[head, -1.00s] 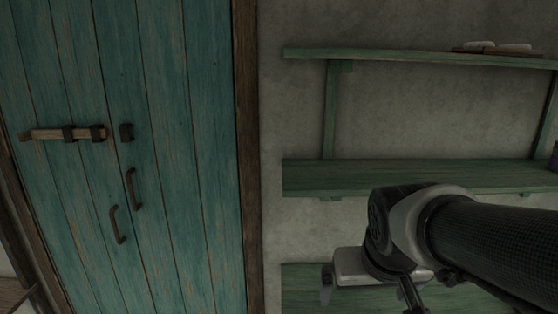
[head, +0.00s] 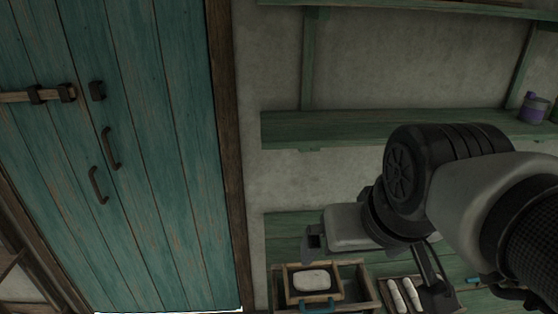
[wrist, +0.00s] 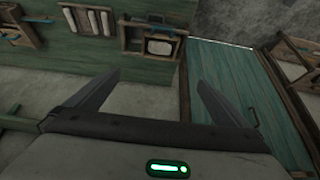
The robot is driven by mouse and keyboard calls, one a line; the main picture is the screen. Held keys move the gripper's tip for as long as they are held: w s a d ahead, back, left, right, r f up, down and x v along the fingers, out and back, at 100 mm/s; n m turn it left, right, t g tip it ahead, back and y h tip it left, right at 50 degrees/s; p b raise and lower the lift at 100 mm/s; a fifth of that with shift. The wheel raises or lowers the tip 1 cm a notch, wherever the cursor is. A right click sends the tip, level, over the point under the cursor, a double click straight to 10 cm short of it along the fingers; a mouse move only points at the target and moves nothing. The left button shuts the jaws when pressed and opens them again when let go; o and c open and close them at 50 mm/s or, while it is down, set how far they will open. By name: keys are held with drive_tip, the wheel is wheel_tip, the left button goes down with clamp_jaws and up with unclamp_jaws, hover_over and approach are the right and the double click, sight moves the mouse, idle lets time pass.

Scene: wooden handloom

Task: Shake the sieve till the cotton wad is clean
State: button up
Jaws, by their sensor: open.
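The sieve is a small square wooden frame (head: 289,287) with a teal handle at its front, low in the head view. A pale oblong cotton wad (head: 311,280) lies inside it. In the wrist view the sieve (wrist: 146,44) and the wad (wrist: 159,47) show at the top, beyond the fingertips. My gripper (wrist: 160,82) is open, with nothing between its fingers. I cannot tell how dirty the wad is.
The sieve sits in or on a larger wooden box (head: 368,287) on a green bench. A tray of pale rolls (head: 404,294) lies to its right. Green shelves (head: 390,128) are on the wall above, with a purple-topped pot (head: 533,107). A teal door (head: 165,150) stands left.

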idle(0.3)
